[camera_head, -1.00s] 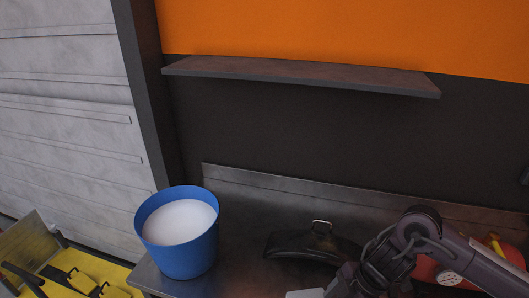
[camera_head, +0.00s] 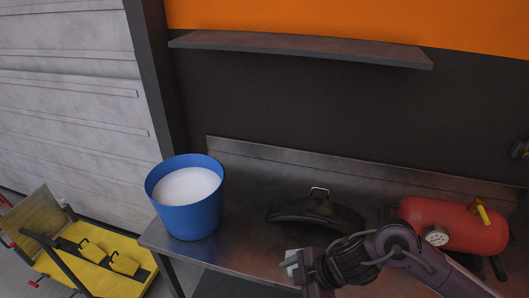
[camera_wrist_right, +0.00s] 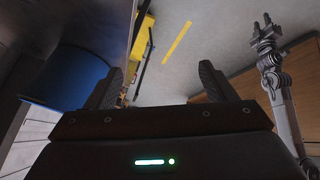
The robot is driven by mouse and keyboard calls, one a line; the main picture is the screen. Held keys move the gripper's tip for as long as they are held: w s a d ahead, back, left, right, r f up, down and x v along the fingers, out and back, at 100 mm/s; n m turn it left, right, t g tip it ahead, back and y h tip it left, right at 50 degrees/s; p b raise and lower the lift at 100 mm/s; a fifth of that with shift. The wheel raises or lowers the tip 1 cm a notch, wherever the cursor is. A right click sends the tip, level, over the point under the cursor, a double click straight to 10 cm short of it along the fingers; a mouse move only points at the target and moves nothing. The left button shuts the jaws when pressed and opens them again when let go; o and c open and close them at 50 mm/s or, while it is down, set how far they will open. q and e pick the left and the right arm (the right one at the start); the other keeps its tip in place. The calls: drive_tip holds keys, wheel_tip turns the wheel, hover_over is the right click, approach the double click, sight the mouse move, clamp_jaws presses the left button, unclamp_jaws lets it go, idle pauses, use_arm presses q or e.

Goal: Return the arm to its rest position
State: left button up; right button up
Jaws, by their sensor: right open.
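My right arm comes in from the lower right in the head view, bent over the front of the metal workbench (camera_head: 240,250). In the right wrist view my right gripper (camera_wrist_right: 160,85) has its two fingers wide apart with nothing between them. The blue bucket (camera_wrist_right: 72,80) is left of the fingers there, apart from them. My left gripper (camera_wrist_right: 262,25) shows small at the upper right of that view, its two prongs apart and empty, over the floor. The left arm is not in the head view.
The blue bucket (camera_head: 187,210) with white contents stands on the bench's left end. A dark curved part with a handle (camera_head: 315,213) and a red tank with a gauge (camera_head: 455,225) are behind my right arm. A shelf (camera_head: 300,47) hangs above. A yellow lift (camera_head: 95,265) is lower left.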

drive_tip(key=a+r+m+t+y, duration=0.1)
drive_tip(key=a+r+m+t, duration=0.25)
drive_tip(key=a, duration=0.25)
drive_tip(key=s+d+m+t+h, duration=0.2)
drive_tip(key=d+m+h, duration=0.4)
drive_tip(key=d+m, duration=0.5)
drive_tip(key=s+d+f+m+g+h, duration=0.1)
drive_tip(key=s+d+f+m+g, duration=0.35)
drive_tip(key=s+d, duration=0.4)
wheel_tip(320, 180, down, 31)
drive_tip(key=s+n+g+b, duration=0.1)
drive_tip(key=b, duration=0.3)
use_arm(q)
wheel_tip(320, 180, down, 7)
drive_tip(key=b, duration=0.3)
drive_tip(key=shift+s, duration=0.4)
use_arm(e)
drive_tip(key=s+d+f+g, duration=0.1)
drive_tip(key=s+d+f, duration=0.2)
drive_tip(key=s+f, duration=1.7)
wheel_tip(320, 180, down, 4)
drive_tip(key=shift+s+d+r+n+h, duration=0.15)
drive_tip(key=shift+s+r+n+h, duration=0.05)
drive_tip(key=shift+s+n+h, duration=0.1)
